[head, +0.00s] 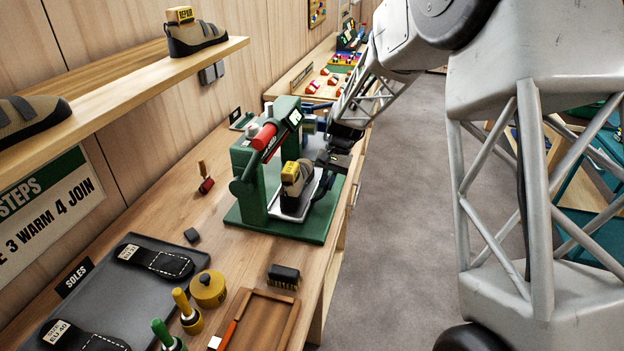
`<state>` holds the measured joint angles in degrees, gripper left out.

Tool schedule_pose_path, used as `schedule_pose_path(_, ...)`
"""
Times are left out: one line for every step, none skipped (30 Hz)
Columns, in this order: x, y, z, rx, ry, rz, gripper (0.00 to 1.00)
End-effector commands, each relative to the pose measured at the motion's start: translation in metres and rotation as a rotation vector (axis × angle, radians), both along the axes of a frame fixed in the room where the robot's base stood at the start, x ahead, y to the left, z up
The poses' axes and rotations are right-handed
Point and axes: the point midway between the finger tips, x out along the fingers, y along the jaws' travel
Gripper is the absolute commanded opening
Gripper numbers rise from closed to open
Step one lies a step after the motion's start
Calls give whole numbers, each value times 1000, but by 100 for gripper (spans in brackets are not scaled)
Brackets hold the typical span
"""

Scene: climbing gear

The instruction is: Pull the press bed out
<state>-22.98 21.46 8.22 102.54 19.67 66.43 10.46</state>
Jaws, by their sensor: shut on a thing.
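The green press (271,150) stands on the wooden bench, with a red-gripped lever across its top. Its press bed (317,191) is a pale metal tray at the press's open right side. A tan and black shoe (292,193) with a yellow tag stands on the bed, beside the press upright. My gripper (326,163) reaches in from the upper right and is shut at the bed's outer right edge, by the shoe. The exact part between the fingers is too small to make out.
On the bench (187,231) in front of the press are a brush (284,276), a yellow pot (208,289), a wooden tray (292,326) and a dark sole tray (110,277). A shelf (140,85) with shoes hangs above left.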

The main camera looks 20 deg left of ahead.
Motion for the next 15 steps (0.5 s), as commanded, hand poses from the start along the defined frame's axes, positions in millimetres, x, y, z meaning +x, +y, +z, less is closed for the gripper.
schedule_pose_path(1, -11, 1, 0, -2, -3, 0)
schedule_pose_path(1, -16, 1, 1, -2, -3, 0)
schedule_pose_path(1, -24, 1, 1, -2, -4, 0)
schedule_pose_path(1, -30, 1, 1, -2, -4, 0)
schedule_pose_path(1, -35, 1, 1, -2, -4, 0)
schedule_pose_path(1, -41, 1, 1, -1, -3, 0)
schedule_pose_path(1, -45, 1, 1, -1, -3, 0)
schedule_pose_path(1, -49, 1, 1, -2, -3, 0)
schedule_pose_path(1, -53, 1, 1, -2, -3, 0)
schedule_pose_path(1, -55, 1, 0, -3, -3, 0)
schedule_pose_path(1, -56, 1, 1, -3, -2, 0)
schedule_pose_path(1, -58, 1, 1, -3, -2, 0)
schedule_pose_path(1, -58, 1, 1, -3, -1, 0)
schedule_pose_path(1, -58, 1, 1, -3, -1, 0)
schedule_pose_path(1, -58, 1, 1, -3, -1, 0)
